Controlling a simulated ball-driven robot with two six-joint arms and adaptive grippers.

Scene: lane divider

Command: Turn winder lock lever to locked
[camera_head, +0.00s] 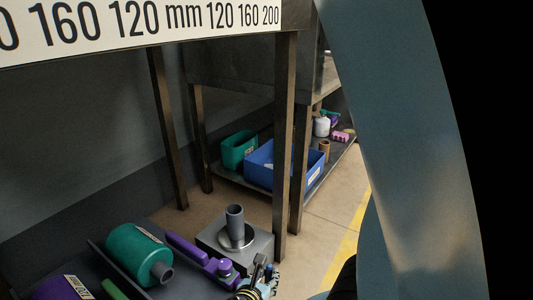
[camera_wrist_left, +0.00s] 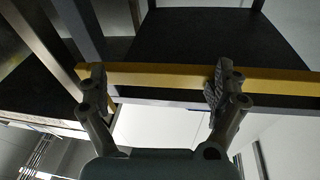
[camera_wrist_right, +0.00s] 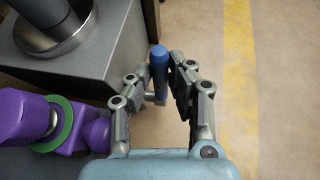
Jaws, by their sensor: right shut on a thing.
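The winder is a grey box (camera_head: 258,246) with a round metal plate and an upright dark post (camera_head: 235,222); the box also shows in the right wrist view (camera_wrist_right: 100,62). Its lock lever, a blue handle (camera_wrist_right: 159,72), stands out beside the box's side. My right gripper (camera_wrist_right: 168,85) is shut on the blue lever, which lies between its fingers; in the head view the gripper (camera_head: 262,270) is at the box's front right corner. The lever is hard to make out there. My left gripper (camera_wrist_left: 160,85) is open and empty, seen only in its own wrist view.
A purple jointed part (camera_head: 205,258) and a green roll (camera_head: 140,254) lie left of the winder. A dark table post (camera_head: 285,150) stands just behind it. Blue (camera_head: 285,165) and teal (camera_head: 238,150) bins sit on a low shelf. A yellow bar (camera_wrist_left: 160,76) crosses beyond my left fingers.

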